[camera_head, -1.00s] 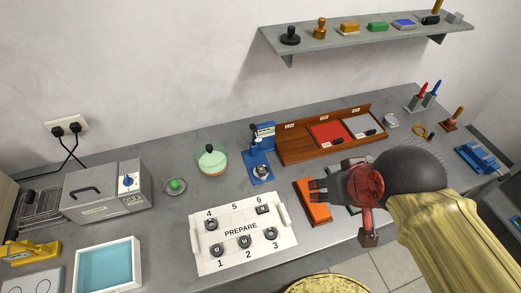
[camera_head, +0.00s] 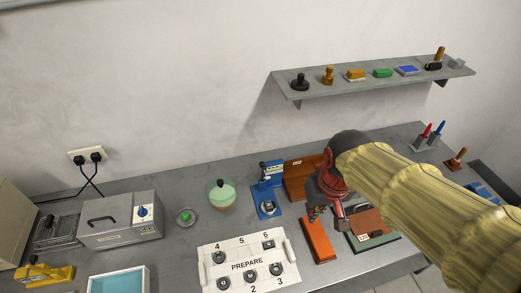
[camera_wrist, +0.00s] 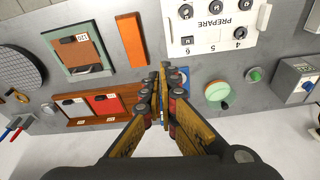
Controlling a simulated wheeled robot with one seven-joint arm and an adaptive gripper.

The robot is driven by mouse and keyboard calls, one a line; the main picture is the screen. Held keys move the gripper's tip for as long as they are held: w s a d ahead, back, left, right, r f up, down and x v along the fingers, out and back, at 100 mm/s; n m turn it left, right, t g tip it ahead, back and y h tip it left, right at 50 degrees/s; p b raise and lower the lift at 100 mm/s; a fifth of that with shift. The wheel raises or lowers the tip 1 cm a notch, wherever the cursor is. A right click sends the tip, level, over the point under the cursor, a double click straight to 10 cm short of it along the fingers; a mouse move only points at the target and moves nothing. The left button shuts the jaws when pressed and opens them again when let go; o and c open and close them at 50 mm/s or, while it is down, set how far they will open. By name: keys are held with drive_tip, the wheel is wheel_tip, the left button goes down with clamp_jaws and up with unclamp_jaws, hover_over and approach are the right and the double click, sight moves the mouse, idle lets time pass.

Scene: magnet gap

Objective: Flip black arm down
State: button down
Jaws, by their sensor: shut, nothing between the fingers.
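I cannot tell for sure which part is the black arm. A small dark piece (camera_head: 376,234) lies at the front edge of a brown board with a green base (camera_head: 396,241); the board also shows in the wrist view (camera_wrist: 80,40). A blue upright device (camera_head: 266,186) stands left of my gripper, and no black arm on it can be made out. My gripper (camera_head: 313,216) is above the bench near the orange block (camera_head: 319,243). In the wrist view the fingers (camera_wrist: 163,72) are together and empty, and they hide most of the blue device (camera_wrist: 184,74).
The white PREPARE board (camera_head: 247,266) lies left of the orange block. A wooden tray (camera_head: 297,188) stands behind, partly hidden by my arm. A green round pot (camera_head: 221,197) and a grey box (camera_head: 120,221) are to the left. A shelf (camera_head: 375,76) hangs above.

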drive_tip(key=w+a+f+g+p, duration=0.15)
drive_tip(key=w+a+p, duration=0.25)
drive_tip(key=w, duration=0.7)
drive_tip(key=n+p, duration=0.2)
drive_tip(key=p, duration=0.2)
approach(264, 167)
drive_tip(key=shift+s+d+f+t, duration=0.15)
drive_tip(key=shift+s+f+t, duration=0.05)
drive_tip(key=shift+s+f, duration=0.35)
drive_tip(key=shift+s+d+f+t, duration=0.15)
drive_tip(key=shift+s+f, duration=0.3)
drive_tip(key=shift+s, duration=0.1)
drive_tip(key=w, duration=0.3)
drive_tip(key=shift+w+a+f+t+y, duration=0.15)
drive_tip(key=shift+a+f+t+y, duration=0.15)
drive_tip(key=shift+a, duration=0.1)
drive_tip(key=w+a+r+t, duration=0.1)
drive_tip(key=w+r, duration=0.2)
drive_tip(key=w, duration=0.2)
drive_tip(key=shift+w+t, duration=0.3)
drive_tip(key=shift+t, duration=0.1)
drive_tip(key=shift+r, duration=0.1)
wheel_tip(264, 167, down, 9)
drive_tip(key=shift+s+p, duration=0.25)
drive_tip(key=shift+p, duration=0.2)
